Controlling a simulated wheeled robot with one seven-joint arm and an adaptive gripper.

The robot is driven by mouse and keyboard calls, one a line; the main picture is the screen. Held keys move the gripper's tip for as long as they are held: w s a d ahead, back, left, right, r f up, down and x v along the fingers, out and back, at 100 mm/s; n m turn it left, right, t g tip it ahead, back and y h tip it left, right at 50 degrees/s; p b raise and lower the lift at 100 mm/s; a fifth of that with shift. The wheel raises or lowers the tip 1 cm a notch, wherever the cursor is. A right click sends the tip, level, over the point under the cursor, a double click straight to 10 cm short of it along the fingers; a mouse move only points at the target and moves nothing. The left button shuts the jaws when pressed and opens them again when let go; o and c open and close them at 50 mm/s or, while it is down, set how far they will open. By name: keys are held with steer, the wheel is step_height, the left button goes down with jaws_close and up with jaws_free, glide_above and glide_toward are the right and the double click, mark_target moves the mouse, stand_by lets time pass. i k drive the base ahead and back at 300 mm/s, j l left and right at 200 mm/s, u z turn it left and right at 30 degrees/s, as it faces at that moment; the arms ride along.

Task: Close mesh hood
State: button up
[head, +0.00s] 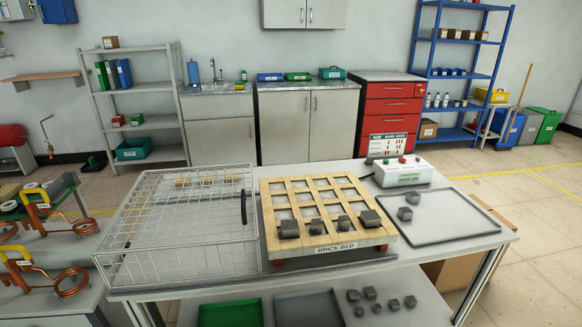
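The mesh hood (180,220) is a box-shaped wire cage at the left end of the grey worktable (420,265). A black handle (243,206) is upright on its right side. The hood sits beside the brick bed (318,195), to its left, and does not cover it. The brick bed is a pale brick grid with a "BRICK BED" label on its front. Several dark grey blocks (343,222) sit along its front part, and its top is uncovered. My gripper is not in view.
A grey tray (455,230) with dark blocks lies right of the bed. A white control box (403,172) with buttons stands behind it. Copper coils (70,283) with yellow parts stand left of the hood. A lower shelf holds a green tray (229,312) and several blocks.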

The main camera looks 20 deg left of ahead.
mark_target(96, 253)
steer(key=u, duration=1.4)
steer(key=i+j+u, duration=0.1)
steer(key=i+j, duration=0.7)
steer(key=i, duration=0.35)
steer(key=j+u, duration=0.05)
